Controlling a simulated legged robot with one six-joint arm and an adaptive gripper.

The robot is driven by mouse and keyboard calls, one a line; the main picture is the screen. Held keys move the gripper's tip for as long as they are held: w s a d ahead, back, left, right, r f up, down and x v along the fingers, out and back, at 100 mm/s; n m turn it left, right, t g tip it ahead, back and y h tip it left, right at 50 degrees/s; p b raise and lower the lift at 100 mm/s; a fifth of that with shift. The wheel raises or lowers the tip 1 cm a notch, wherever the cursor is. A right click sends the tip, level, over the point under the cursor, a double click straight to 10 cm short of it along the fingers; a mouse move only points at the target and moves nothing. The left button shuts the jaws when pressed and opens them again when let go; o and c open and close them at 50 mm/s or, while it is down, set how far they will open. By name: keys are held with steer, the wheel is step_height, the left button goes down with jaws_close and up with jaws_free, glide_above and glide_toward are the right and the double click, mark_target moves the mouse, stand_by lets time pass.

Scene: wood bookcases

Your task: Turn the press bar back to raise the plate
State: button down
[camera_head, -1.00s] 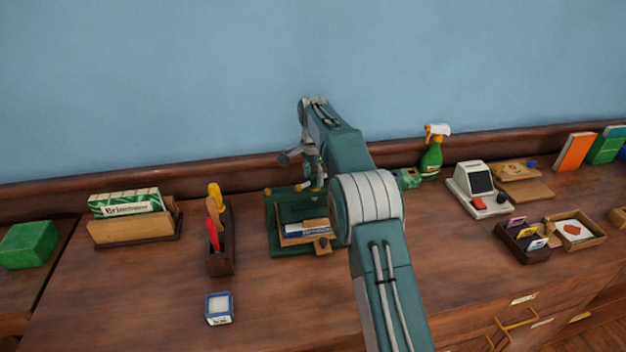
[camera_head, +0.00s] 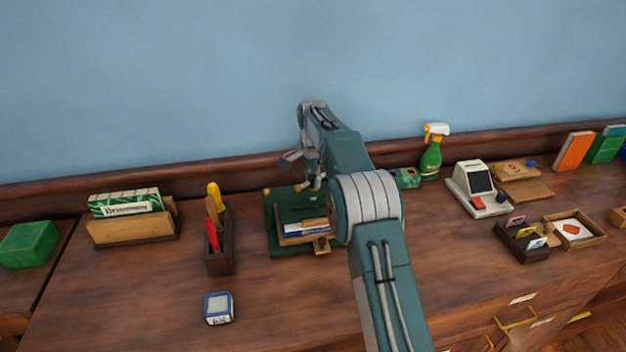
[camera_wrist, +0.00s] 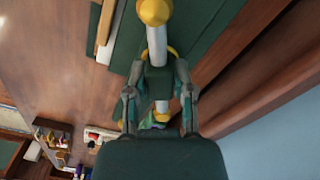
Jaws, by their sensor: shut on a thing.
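The green press (camera_head: 284,245) stands on the counter below my forearm, with a wooden piece and a white-and-blue item in its front. Its press bar (camera_wrist: 156,45) shows in the wrist view as a pale rod with a yellow knob (camera_wrist: 153,11) at its end. My gripper (camera_wrist: 160,100) is shut on the bar, with a finger on each side of it. In the head view my gripper (camera_head: 314,184) is over the back of the press, small and partly hidden by my arm. The plate cannot be made out clearly.
A wooden holder with red and yellow tools (camera_head: 218,245) stands left of the press. A blue-and-white box (camera_head: 219,308) lies in front. A spray bottle (camera_head: 431,155) stands behind to the right. The wall (camera_head: 200,90) is close behind the counter. The front counter is mostly clear.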

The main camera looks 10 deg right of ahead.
steer(key=shift+w, duration=0.1)
steer(key=n, duration=1.7)
steer(key=shift+n, duration=2.5)
steer(key=shift+c, duration=2.4)
jaws_free()
